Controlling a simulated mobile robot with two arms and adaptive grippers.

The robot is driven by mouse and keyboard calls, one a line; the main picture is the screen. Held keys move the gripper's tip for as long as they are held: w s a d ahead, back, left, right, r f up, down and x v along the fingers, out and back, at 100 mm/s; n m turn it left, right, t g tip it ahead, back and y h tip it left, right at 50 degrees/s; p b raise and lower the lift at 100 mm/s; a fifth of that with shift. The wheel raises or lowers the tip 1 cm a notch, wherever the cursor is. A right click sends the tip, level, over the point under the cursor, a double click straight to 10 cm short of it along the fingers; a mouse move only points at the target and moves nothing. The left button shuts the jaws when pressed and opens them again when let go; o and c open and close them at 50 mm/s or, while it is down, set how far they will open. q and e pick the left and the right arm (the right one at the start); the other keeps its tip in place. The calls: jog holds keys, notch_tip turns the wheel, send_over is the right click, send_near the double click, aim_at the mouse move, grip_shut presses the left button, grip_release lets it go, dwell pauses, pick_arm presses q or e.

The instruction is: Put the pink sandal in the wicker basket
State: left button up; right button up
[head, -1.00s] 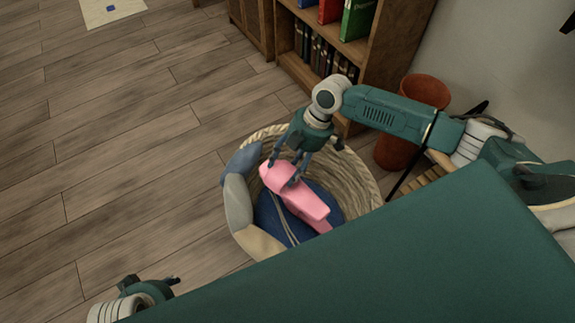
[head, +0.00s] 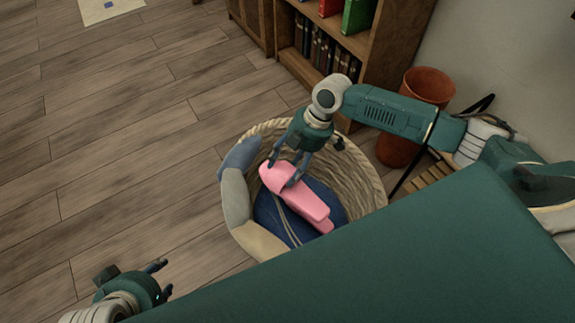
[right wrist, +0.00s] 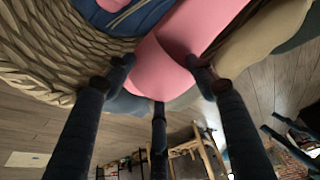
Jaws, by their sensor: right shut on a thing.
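The pink sandal (head: 312,208) is in the grip of my right gripper (head: 287,172), inside the rim of the wicker basket (head: 362,178). It lies over dark blue cloth (head: 270,215) in the basket; I cannot tell whether it touches the cloth. In the right wrist view my right gripper (right wrist: 160,75) has its fingers shut around the pink sandal (right wrist: 180,50), with the wicker weave (right wrist: 55,55) beside it. My left gripper (head: 160,280) is low at the left, away from the basket, its fingers apart with nothing between them.
Grey-blue and beige cloth (head: 236,195) hangs over the basket's left rim. A terracotta pot (head: 425,85) and a bookcase (head: 385,40) stand behind the basket.

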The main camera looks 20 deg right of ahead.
jog(key=o, duration=1.9)
jog(key=shift+d+r, duration=0.1)
